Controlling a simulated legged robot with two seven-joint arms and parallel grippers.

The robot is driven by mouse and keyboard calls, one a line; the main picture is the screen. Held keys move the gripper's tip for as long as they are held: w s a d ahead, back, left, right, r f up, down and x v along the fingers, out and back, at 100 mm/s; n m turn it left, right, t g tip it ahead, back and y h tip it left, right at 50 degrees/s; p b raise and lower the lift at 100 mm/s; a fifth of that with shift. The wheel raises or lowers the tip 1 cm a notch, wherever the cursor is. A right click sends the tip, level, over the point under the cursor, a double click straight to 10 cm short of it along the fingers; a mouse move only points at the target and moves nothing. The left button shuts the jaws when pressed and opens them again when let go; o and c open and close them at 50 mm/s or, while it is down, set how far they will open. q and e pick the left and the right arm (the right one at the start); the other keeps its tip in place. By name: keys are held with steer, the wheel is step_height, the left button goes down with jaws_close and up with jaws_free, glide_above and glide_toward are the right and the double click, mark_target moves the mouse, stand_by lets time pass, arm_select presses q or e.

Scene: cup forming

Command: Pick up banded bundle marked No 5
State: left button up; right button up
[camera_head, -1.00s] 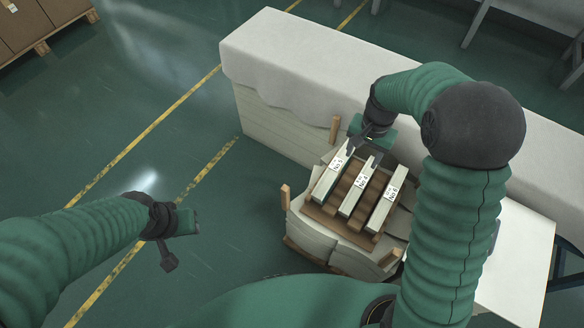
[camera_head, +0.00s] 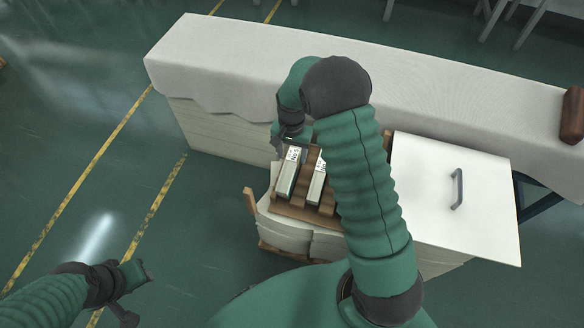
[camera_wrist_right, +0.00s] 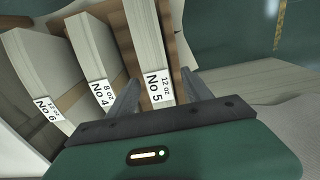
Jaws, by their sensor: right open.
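The banded bundle marked No 5 (camera_head: 287,181) is a pale stack with a white label, the leftmost one on the wooden tray in the head view. In the right wrist view the No 5 bundle (camera_wrist_right: 148,45) shows its label "12 oz No 5" close to the palm. My right gripper (camera_wrist_right: 160,92) is open, with one finger on each side of that bundle's labelled end; contact cannot be told. In the head view the right gripper (camera_head: 283,143) is partly hidden by its own arm. My left gripper (camera_head: 128,288) hangs over the floor at lower left.
The No 4 bundle (camera_wrist_right: 98,60) and No 6 bundle (camera_wrist_right: 42,82) lie beside No 5, separated by wooden dividers. A long white-covered stack (camera_head: 230,75) stands behind. A white panel with a handle (camera_head: 430,185) is at right. The floor at left is clear.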

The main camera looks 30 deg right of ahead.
steer(key=f, duration=0.1)
steer(key=f+b, duration=0.1)
steer(key=f, duration=0.1)
steer(key=f+b, duration=0.1)
steer(key=shift+w+d+f, duration=0.1)
steer(key=shift+d+f, duration=0.25)
steer(key=shift+f, duration=0.05)
steer(key=shift+r, duration=0.15)
jaws_close()
steer(key=shift+r, duration=0.1)
stand_by(0.6)
